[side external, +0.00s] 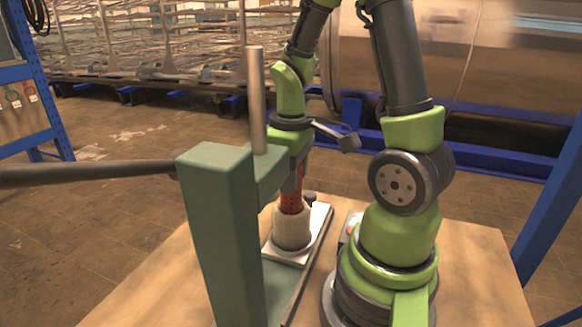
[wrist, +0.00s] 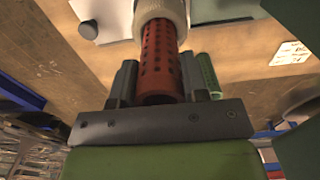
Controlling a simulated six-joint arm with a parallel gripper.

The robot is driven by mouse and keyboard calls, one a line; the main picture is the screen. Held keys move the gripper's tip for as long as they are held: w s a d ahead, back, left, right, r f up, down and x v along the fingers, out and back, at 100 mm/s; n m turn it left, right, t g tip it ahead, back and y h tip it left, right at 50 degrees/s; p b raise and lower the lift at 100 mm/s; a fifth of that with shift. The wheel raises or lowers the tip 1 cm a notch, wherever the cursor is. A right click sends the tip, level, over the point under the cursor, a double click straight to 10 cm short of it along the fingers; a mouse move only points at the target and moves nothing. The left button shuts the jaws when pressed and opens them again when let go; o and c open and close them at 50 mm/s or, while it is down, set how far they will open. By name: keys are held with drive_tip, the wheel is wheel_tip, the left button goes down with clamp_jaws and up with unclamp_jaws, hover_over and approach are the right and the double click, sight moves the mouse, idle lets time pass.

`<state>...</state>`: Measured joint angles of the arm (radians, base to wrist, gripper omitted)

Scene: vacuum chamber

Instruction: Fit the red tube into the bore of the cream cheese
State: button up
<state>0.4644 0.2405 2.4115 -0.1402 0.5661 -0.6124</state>
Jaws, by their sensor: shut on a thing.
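The red perforated tube (side external: 292,194) stands roughly upright over the cream cheese (side external: 292,229), a thick pale cylinder on a white plate. In the wrist view the red tube (wrist: 160,55) runs down to the cream cheese (wrist: 170,8), whose pale rim surrounds its far end. The lower end is hidden and appears to be inside the bore; how deep I cannot tell. My gripper (wrist: 157,80) is shut on the tube near its upper end, one finger on each side. In the side view the green press frame partly hides my gripper.
A green press frame (side external: 222,230) with an upright metal rod (side external: 257,100) and a long dark lever (side external: 90,172) stands close in front. A dark knob (side external: 310,198) is beside the cream cheese. A green perforated tube (wrist: 208,75) lies beyond my gripper. The wooden tabletop (side external: 150,285) is bare at left.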

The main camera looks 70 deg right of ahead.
drive_tip(key=shift+f, duration=0.3)
drive_tip(key=o, duration=1)
wheel_tip(320, 180, up, 10)
drive_tip(key=shift+f, duration=4.25)
drive_tip(key=shift+f, duration=0.1)
